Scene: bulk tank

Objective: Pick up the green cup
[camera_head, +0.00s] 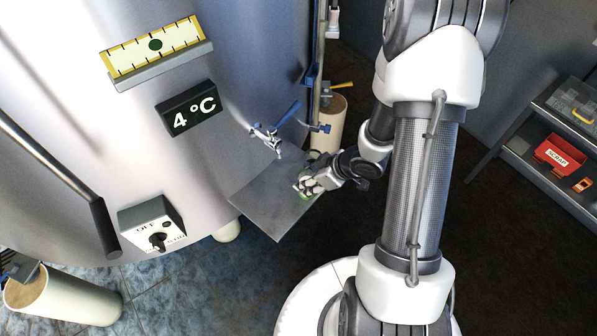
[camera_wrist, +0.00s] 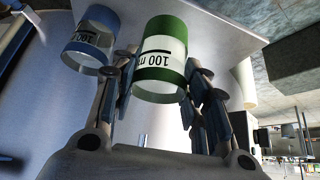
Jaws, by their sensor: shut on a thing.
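The green cup (camera_wrist: 160,60) has a green rim band and a white label reading "100 m" in the wrist view. It sits between the two fingers of my gripper (camera_wrist: 165,85), which is shut on it. In the head view my gripper (camera_head: 311,184) is at the right part of the grey metal shelf (camera_head: 268,208), with only a bit of green (camera_head: 305,195) showing under it. The fingers hide most of the cup there. I cannot tell whether the cup touches the shelf.
A blue-banded cup (camera_wrist: 91,40) stands close beside the left finger. A tap with a blue handle (camera_head: 270,138) juts from the steel tank (camera_head: 215,60) just behind the shelf. A rack with a red scrap bin (camera_head: 558,155) stands at the right.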

